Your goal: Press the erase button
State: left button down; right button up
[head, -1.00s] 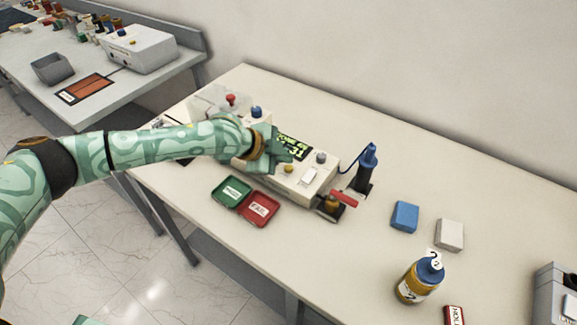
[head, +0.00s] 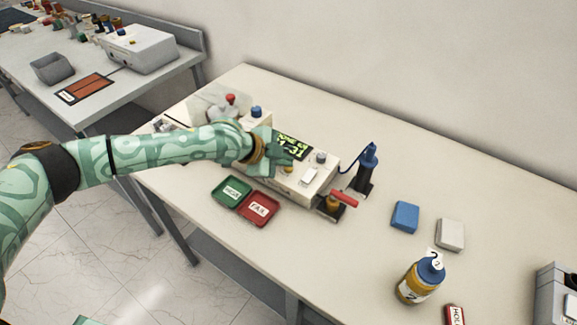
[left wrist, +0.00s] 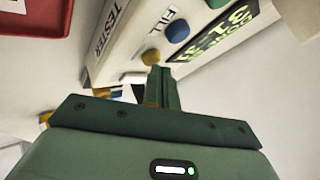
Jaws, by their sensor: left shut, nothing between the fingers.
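The tester (head: 318,182) is a cream box on the table with a dark display (head: 293,145) showing green text. The left wrist view shows its side lettered TESTER (left wrist: 112,28), a FILL label, a yellow button (left wrist: 150,57) and a blue button (left wrist: 178,32). No erase label is readable. My left gripper (head: 288,158) is over the tester's top beside the display. In the left wrist view its fingers (left wrist: 161,75) are together and empty, with tips close to the yellow button; contact cannot be told. My right gripper is not in view.
A green tray (head: 232,181) and a red FAIL tray (head: 274,210) lie in front of the tester. A red-handled part and a blue-topped probe (head: 367,165) stand at its right. Blue and white blocks and a bottle (head: 418,280) are further right, with clear table between.

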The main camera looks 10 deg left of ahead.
pick_arm(q)
jog(key=shift+f, duration=0.3)
jog(key=shift+r, duration=0.15)
dwell(0.4)
jog(key=shift+r+p, duration=0.7)
jog(key=shift+r, duration=0.05)
notch_tip(320, 180, up, 5)
jog(key=p, duration=0.4)
dwell(0.6)
